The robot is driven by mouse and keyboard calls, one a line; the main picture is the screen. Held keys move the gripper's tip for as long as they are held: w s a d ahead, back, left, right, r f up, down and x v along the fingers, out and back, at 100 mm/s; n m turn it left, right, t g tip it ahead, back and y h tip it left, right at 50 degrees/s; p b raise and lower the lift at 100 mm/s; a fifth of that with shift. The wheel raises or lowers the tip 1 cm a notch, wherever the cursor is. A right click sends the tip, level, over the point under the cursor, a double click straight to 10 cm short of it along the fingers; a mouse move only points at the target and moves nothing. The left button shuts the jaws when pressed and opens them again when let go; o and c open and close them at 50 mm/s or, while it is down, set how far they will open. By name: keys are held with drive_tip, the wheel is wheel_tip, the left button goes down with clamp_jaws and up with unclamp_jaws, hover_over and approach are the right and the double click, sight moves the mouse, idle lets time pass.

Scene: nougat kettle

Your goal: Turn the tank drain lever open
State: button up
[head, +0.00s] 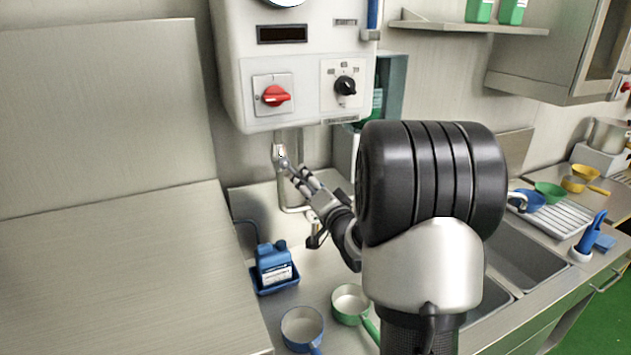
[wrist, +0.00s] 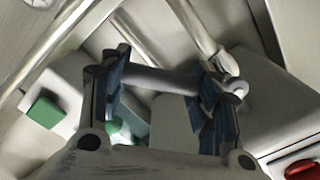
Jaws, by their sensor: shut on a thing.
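The tank drain lever (wrist: 163,80) is a short grey bar. In the wrist view it spans the gap between my gripper's blue-padded fingers. My gripper (head: 293,170) is shut on it, just under the wall-mounted white tank box. The metal drain valve and pipe (head: 279,153) come down from the box's underside at the fingertips. In the head view the fingers hide most of the lever, so its exact angle is hard to tell there.
The box (head: 305,60) carries a red switch (head: 276,96) and a black knob (head: 345,85). A blue jug (head: 274,262) in a tray, a blue-rimmed pan (head: 302,327) and a green-rimmed pan (head: 350,303) stand on the counter below. Sinks lie to the right.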

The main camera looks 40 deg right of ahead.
sight(284, 189)
drive_tip(key=shift+w+a+f+m+b, duration=0.2)
drive_tip(key=shift+a+f+m+b, duration=0.15)
drive_tip(key=shift+a+m, duration=0.75)
drive_tip(key=shift+w+a+f+m+b, duration=0.25)
drive_tip(key=shift+a+f+m, duration=0.25)
drive_tip(key=shift+m, duration=1)
drive_tip(key=shift+w+a+f+m+b, duration=0.2)
drive_tip(key=shift+a+f+m+b, duration=0.1)
drive_tip(key=shift+a+m, duration=0.85)
drive_tip(key=shift+d+m, duration=0.15)
drive_tip(key=shift+m, duration=0.1)
drive_tip(key=o, duration=1.5)
drive_tip(key=shift+o, duration=0.2)
